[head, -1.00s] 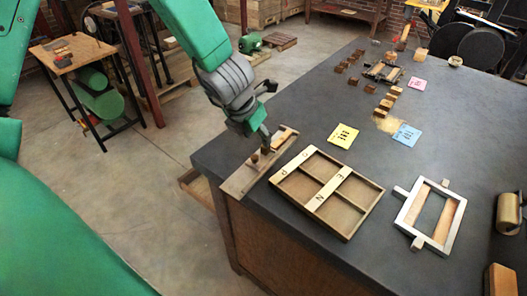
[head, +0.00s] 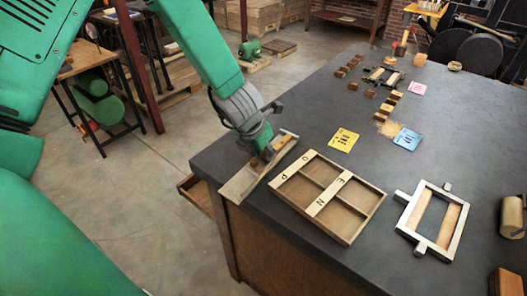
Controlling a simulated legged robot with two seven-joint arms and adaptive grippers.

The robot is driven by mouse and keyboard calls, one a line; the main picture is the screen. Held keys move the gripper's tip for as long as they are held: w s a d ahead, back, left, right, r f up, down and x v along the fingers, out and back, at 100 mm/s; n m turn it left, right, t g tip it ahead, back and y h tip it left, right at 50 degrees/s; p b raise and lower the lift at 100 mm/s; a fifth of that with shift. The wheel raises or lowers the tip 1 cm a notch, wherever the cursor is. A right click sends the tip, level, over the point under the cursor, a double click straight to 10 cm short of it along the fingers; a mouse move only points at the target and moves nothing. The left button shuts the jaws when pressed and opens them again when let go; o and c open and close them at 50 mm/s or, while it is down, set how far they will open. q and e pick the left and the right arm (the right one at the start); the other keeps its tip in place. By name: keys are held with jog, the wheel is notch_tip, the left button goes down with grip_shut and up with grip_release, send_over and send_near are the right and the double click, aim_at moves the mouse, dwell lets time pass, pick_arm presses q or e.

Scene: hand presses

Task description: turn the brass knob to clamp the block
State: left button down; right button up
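A flat clamp fixture (head: 240,184) of pale wood and metal lies along the near left corner of the dark table. My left gripper (head: 262,154) comes down over its middle, at the spot of the small brown-gold knob (head: 256,163), which is now mostly hidden. A wooden piece (head: 283,142), possibly the block, shows just right of the gripper. The fingertips are hidden behind the hand, so I cannot tell whether they touch or grip the knob. My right gripper is not in view.
A divided wooden tray (head: 346,226) lies right of the fixture. A metal frame (head: 457,233) lies farther right. Yellow (head: 343,140) and blue (head: 407,139) cards and several small wooden blocks lie farther back.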

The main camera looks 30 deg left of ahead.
aim_at(254, 160)
pick_arm(q)
jog(key=shift+w+r+p, duration=0.1)
jog(key=shift+w+p, duration=0.1)
jog(key=shift+p, duration=0.2)
jog(key=shift+w, duration=0.1)
jog(key=c, duration=1.4)
grip_release()
jog(key=v, duration=1.1)
jog(key=shift+r, duration=0.3)
